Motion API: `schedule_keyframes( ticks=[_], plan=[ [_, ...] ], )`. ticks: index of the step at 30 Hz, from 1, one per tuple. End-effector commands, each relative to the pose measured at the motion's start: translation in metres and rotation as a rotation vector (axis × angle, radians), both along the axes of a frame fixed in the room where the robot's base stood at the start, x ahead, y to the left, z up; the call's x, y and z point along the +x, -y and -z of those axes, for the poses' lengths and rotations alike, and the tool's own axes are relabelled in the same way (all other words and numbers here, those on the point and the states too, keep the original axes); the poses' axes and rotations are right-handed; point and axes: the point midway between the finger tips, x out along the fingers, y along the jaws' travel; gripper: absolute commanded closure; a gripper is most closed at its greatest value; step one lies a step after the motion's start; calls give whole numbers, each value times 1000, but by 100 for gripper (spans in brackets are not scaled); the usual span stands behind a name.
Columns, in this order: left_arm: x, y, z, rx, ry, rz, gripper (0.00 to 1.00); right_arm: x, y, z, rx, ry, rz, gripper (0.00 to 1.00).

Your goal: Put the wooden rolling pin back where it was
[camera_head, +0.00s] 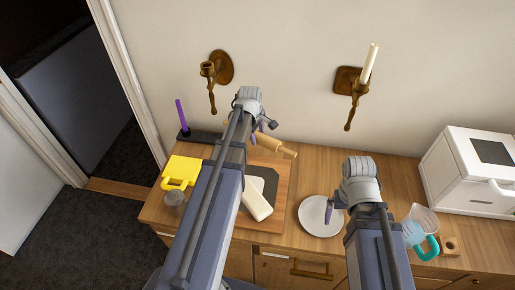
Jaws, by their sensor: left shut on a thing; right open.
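The wooden rolling pin (276,145) lies slanted in the picture, near the back of the wooden counter by the wall. Its left part is partly hidden behind my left arm and gripper. My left gripper (263,130) is shut on the rolling pin. I cannot tell whether the pin touches the counter or is held just above it. My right gripper (334,208) is open over the white plate (313,222), and appears empty.
A wooden board (283,194) bears a dark sheet and a pale block (256,204). A yellow object (180,172), a purple stick (181,113) on a black base, a clear jug (424,217) with teal handle and a white appliance (468,165) stand around. Two sconces hang on the wall.

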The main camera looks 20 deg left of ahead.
Motion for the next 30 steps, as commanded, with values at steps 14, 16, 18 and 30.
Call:
schedule_keyframes(
  ticks=[14,16,18,30],
  plan=[
    [0,0,33,0,1,0,100,0,0,33,0,0,0,0],
    [0,0,40,0,1,0,100,0,0,40,0,0,0,0],
    [0,0,42,0,1,0,100,0,0,42,0,0,0,0],
    [0,0,44,0,1,0,100,0,0,44,0,0,0,0]
  ],
)
